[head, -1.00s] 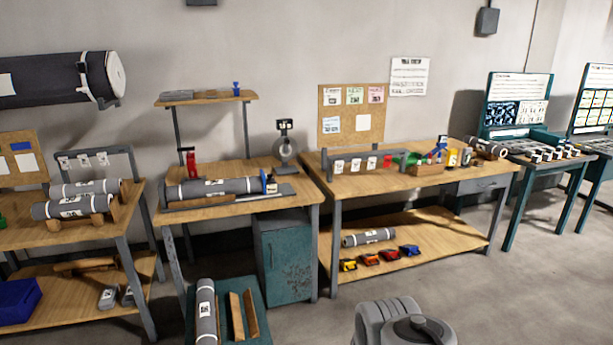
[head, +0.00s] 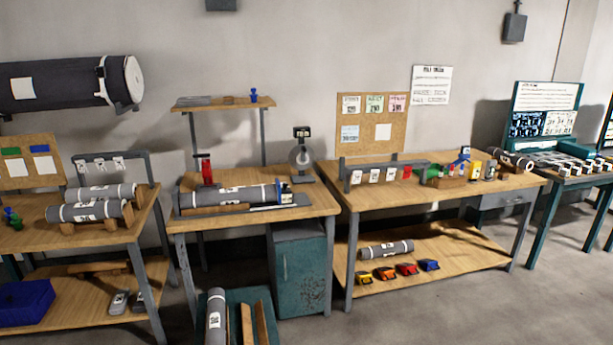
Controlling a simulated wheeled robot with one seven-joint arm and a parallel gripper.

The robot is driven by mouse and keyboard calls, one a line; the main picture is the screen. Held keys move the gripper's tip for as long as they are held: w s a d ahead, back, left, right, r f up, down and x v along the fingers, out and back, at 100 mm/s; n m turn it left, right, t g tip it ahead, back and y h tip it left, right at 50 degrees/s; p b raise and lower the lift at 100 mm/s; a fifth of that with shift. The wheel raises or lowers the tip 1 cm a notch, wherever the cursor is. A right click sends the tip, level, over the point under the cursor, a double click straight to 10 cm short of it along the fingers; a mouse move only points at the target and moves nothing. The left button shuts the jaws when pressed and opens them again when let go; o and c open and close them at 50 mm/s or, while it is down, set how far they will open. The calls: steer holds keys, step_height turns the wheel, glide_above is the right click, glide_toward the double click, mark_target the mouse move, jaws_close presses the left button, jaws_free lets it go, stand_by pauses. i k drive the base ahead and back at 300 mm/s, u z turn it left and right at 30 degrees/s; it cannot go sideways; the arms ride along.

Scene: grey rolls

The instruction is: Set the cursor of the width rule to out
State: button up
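A long grey roll (head: 232,196) with white bands and a printed label lies along the middle bench in the head view. A dark strip with a wooden piece (head: 215,211) runs along its front, which may be the width rule. A small blue-and-white block (head: 285,191) stands at the roll's right end, and a red upright piece (head: 207,171) stands behind its left part. Either could be the cursor; I cannot tell which, and any markings are too small to read. My gripper is not in view.
A round-faced stand (head: 301,156) is at the back right of the middle bench. The right bench (head: 437,198) holds cards and small coloured items. More rolls (head: 95,210) lie on the left bench. A low teal stand (head: 262,300) with a roll is in front. Floor is clear at the lower right.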

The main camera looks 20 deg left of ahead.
mark_target(285, 197)
steer(key=u, duration=0.05)
steer(key=i, duration=2.2)
steer(key=u, duration=1.15)
steer(key=i, duration=1.1)
steer(key=u, duration=1.55)
steer(key=i, duration=0.4)
steer(key=u, duration=0.25)
